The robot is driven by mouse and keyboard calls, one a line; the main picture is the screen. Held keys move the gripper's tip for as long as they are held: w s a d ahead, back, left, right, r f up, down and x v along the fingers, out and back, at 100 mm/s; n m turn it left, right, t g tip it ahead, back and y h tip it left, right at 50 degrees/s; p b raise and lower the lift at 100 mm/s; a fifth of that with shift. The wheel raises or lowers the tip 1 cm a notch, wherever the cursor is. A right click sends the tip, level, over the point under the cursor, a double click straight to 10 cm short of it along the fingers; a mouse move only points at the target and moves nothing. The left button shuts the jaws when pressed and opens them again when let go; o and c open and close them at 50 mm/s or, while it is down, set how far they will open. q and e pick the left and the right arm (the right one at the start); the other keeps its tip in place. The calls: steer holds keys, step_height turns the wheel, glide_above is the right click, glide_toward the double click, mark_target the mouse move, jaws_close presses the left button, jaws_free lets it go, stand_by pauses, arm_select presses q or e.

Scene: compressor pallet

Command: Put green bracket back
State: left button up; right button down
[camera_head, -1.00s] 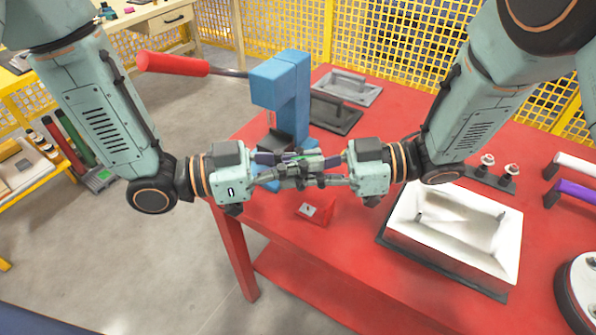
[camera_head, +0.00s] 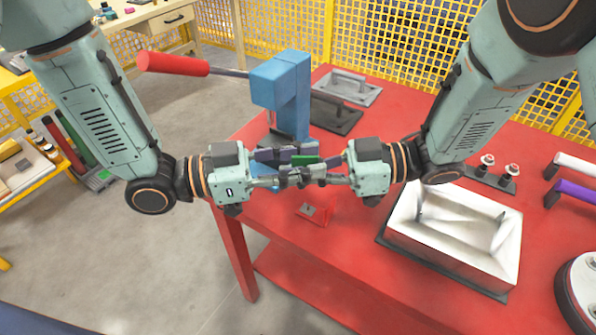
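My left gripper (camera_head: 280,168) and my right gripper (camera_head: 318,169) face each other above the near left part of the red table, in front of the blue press. Their fingers overlap in the picture. A small green piece (camera_head: 304,160), likely part of the green bracket, shows between the fingers. Most of it is hidden by them, and I cannot tell which gripper bears it or how firmly. A small red block (camera_head: 323,216) with a grey top part sits on the table just below the grippers.
The blue press (camera_head: 283,82) with a red handle (camera_head: 172,64) stands behind the grippers. A white bin (camera_head: 455,254) stands on the red table (camera_head: 350,282) at the right. Grey and dark trays (camera_head: 343,118) lie at the back. Knobs on a dark plate (camera_head: 490,176) are farther right.

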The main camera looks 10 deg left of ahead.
arm_select(q)
steer(key=v, duration=1.1)
steer(key=shift+s+a, duration=0.2)
steer(key=shift+a, duration=0.15)
stand_by(0.5)
